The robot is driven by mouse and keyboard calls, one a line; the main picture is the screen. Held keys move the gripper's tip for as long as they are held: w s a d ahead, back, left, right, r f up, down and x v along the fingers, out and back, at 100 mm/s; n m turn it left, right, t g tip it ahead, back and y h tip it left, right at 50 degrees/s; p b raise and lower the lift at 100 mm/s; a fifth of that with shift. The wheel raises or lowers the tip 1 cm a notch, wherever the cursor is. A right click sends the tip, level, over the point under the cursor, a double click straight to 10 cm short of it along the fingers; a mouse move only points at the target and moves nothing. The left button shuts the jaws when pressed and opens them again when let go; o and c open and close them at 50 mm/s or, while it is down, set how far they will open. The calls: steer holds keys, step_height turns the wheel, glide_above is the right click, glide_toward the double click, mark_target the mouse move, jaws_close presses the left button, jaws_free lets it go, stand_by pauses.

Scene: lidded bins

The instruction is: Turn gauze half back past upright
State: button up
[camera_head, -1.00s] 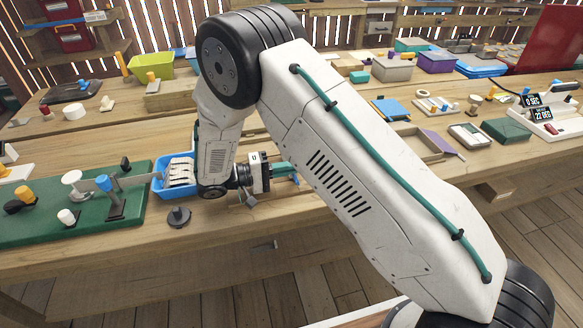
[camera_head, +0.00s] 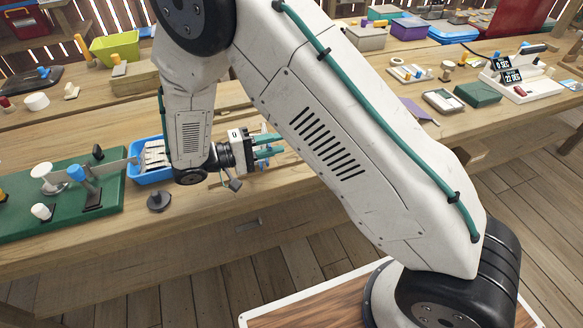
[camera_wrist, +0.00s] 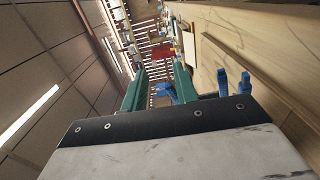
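My gripper (camera_head: 276,145) points right, low over the front of the workbench. Its two green fingers stand apart with a gap between them, as the wrist view (camera_wrist: 160,70) also shows. Small blue parts (camera_head: 266,161) show right beside the fingers in the head view. In the wrist view, a blue piece (camera_wrist: 166,92) shows between the fingers, and blue upright pieces (camera_wrist: 246,83) stand to their right. I cannot tell whether any touches a finger. I cannot pick out the gauze half for sure; my arm hides much of the bench behind the gripper.
A blue tray (camera_head: 136,174) with white pieces sits left of my wrist, beside a green board (camera_head: 20,222) with knobs and a lever. A dark round knob piece (camera_head: 159,200) lies near the front edge. Boxes, a green block (camera_head: 478,94) and a display device (camera_head: 525,88) stand right.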

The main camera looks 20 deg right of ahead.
steer(key=s+d+r, duration=0.1)
steer(key=s, duration=0.9)
steer(key=shift+s+d, duration=0.15)
steer(key=shift+s, duration=0.2)
steer(key=a, duration=0.9)
steer(key=shift+r, duration=0.4)
stand_by(0.4)
